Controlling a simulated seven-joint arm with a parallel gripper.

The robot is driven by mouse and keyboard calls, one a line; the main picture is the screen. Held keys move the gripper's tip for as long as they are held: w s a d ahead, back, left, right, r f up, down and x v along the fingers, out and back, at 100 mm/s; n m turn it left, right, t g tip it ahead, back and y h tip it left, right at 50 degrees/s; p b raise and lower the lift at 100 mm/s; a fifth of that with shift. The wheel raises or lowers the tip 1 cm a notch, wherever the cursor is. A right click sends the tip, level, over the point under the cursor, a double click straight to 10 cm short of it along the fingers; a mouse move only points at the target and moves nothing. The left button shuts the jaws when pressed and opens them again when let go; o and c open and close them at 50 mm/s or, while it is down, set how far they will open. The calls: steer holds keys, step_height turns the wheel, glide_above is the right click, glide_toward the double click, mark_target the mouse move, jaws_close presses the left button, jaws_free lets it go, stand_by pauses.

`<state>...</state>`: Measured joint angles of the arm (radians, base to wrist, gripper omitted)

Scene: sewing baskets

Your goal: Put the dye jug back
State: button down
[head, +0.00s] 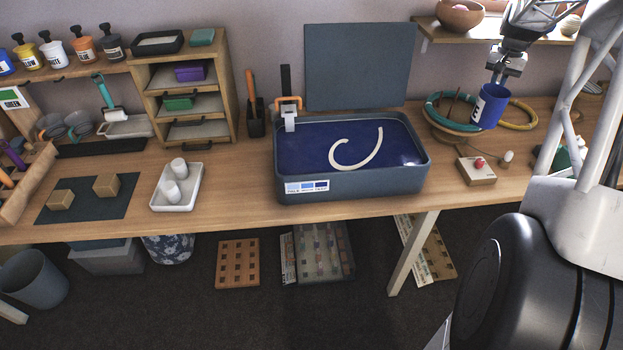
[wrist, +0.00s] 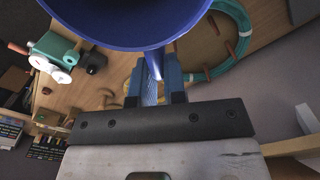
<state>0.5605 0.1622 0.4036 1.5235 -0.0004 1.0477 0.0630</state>
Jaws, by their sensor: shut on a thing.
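The blue dye jug (head: 489,108), with a white label marked with a dark figure, is held in the air above the right part of the table. My gripper (head: 496,80) is above it, shut on its upper part. In the wrist view, the jug (wrist: 130,25) fills the top of the picture. My gripper's blue-grey fingers (wrist: 156,85) close on a blue part at the jug's side, probably its handle.
A dye tray (head: 423,160) with blue liquid and a white curved strip stands mid-table. Coiled teal hose (head: 436,100) and a yellow ring (head: 524,115) lie near the jug. A small box with a red knob (head: 476,172) sits in front. A shelf (head: 430,30) with a bowl is behind.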

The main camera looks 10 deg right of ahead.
steer(key=w+a+f+n, duration=0.1)
steer(key=w+a+f, duration=0.1)
steer(key=a, duration=1.5)
steer(key=w+a+f+n, duration=0.2)
steer(key=a, duration=1.6)
steer(key=w+a+f+n, duration=0.1)
steer(key=w+a, duration=0.1)
steer(key=a, duration=1.5)
steer(key=s+a+f+n, duration=0.1)
steer(key=s+a, duration=0.2)
steer(key=a, duration=0.6)
steer(key=s+a+f, duration=0.2)
steer(key=s+a, duration=0.2)
steer(key=a, duration=0.5)
steer(key=s+f+n, duration=0.2)
steer(key=s+f, duration=0.6)
steer(key=s, duration=0.1)
steer(key=shift+s+a+f, duration=0.15)
steer(key=shift+a+f, duration=0.2)
steer(key=shift+a, duration=0.05)
steer(key=w+a, duration=0.3)
steer(key=w, duration=0.4)
steer(key=w+a+f, duration=0.1)
steer(key=w+a, duration=0.2)
steer(key=w, duration=0.5)
steer(key=shift+f, duration=0.3)
